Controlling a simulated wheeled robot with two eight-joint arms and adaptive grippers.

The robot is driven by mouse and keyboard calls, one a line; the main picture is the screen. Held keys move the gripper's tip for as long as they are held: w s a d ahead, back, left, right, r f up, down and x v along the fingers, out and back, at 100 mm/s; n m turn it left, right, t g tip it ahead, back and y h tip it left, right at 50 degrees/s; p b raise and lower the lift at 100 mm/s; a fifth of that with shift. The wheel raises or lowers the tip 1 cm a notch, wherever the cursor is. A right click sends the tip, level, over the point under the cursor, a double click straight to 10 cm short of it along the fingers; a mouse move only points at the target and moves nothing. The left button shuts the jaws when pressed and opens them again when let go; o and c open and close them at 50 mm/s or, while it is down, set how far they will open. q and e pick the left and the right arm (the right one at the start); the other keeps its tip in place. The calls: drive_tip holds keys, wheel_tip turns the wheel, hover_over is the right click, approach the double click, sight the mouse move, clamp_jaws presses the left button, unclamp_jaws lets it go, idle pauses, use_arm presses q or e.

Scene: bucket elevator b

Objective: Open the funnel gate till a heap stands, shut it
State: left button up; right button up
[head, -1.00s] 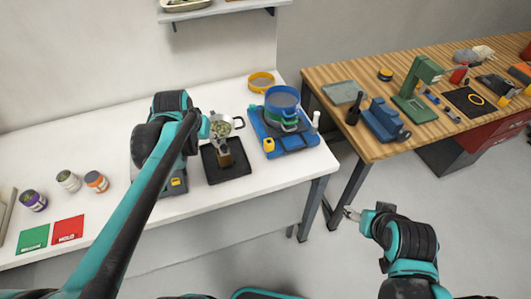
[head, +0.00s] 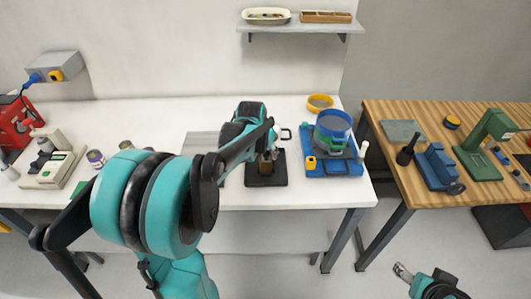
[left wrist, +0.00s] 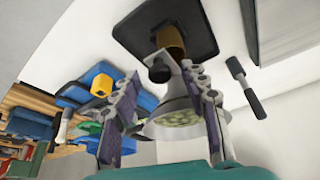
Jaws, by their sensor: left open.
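The funnel (left wrist: 175,128) shows in the left wrist view as a pale metal cone with greenish grains inside. A brass-coloured part (left wrist: 170,40) and a dark round knob (left wrist: 159,69) are at its narrow end, over a black tray (left wrist: 205,42). In the head view the tray (head: 266,182) shows, but my arm hides most of the funnel. My left gripper (left wrist: 160,78) is open, its fingers on either side of the funnel's neck; contact cannot be told. No heap is discernible on the tray. My right gripper (head: 403,271) is at the lower right, clear of the tables, its jaws too small to judge.
A blue base (head: 333,166) with stacked sieves (head: 332,128) stands right of the tray. A yellow ring (head: 320,102) lies behind it. A shelf (head: 300,28) hangs above. The wooden table (head: 400,172) on the right holds a green press (head: 483,150). A dark-ended handle (left wrist: 245,88) is beside the funnel.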

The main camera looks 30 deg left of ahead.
use_arm(q)
clamp_jaws()
drive_tip(key=shift+s+d+p, duration=0.15)
drive_tip(key=shift+s+d, duration=0.2)
drive_tip(key=shift+s, duration=0.2)
drive_tip(key=shift+s+d+p, duration=0.15)
drive_tip(key=shift+s+d, duration=0.2)
drive_tip(key=shift+s, duration=0.2)
unclamp_jaws()
drive_tip(key=shift+r, duration=0.1)
drive_tip(key=v, duration=1.2)
